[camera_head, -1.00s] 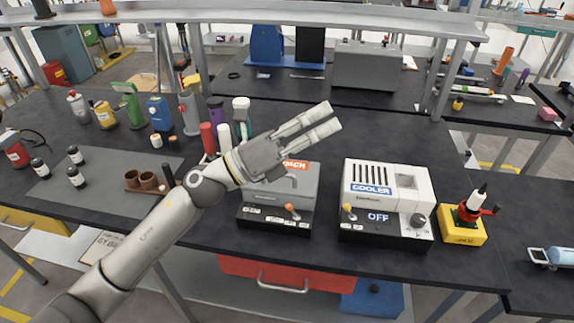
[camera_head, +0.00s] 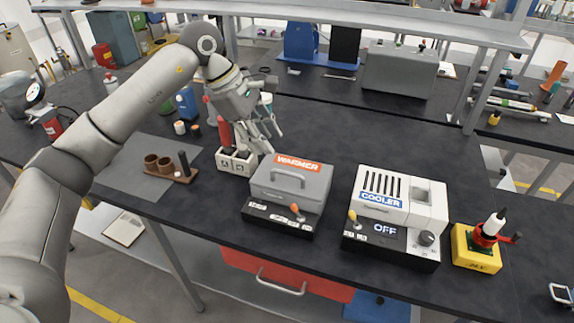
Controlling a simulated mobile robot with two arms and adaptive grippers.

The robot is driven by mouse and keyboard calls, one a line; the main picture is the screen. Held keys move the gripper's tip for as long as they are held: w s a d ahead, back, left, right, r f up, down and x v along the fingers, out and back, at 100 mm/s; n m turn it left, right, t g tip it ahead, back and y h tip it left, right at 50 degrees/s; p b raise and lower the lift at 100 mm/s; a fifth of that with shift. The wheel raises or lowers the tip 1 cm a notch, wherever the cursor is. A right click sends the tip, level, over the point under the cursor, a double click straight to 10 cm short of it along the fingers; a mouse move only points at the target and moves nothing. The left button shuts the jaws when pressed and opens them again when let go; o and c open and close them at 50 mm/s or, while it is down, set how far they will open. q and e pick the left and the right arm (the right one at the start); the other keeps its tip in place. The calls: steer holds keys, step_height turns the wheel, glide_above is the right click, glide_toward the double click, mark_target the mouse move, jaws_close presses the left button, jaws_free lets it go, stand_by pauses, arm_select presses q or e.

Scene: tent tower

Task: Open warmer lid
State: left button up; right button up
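The warmer (camera_head: 290,187) is a grey box on a black base on the dark bench, with an orange WARMER label on top. Its lid is closed and has a grey handle (camera_head: 288,178) on the front. An orange-tipped lever sits on the base below. My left gripper (camera_head: 262,142) is behind and left of the warmer, pointing down, with its fingers spread apart and nothing seen between them. It is close to a white block (camera_head: 236,162) with red and dark handled items, and I cannot tell if they touch. My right gripper is not in view.
The white cooler (camera_head: 398,197), reading OFF, stands right of the warmer. A yellow block (camera_head: 476,249) with a red and black tool is farther right. A brown cup holder (camera_head: 163,173) is on a grey mat at left. Bench space behind the cooler is clear.

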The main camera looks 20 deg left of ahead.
mark_target(287, 172)
arm_select(q)
steer(key=p+x, duration=0.2)
steer(key=x, duration=0.6)
steer(key=shift+d+f, duration=0.25)
steer(key=shift+f, duration=0.1)
steer(key=shift+w+d+f, duration=0.1)
steer(key=shift+d+f, duration=0.1)
steer(key=shift+f, duration=0.45)
jaws_close()
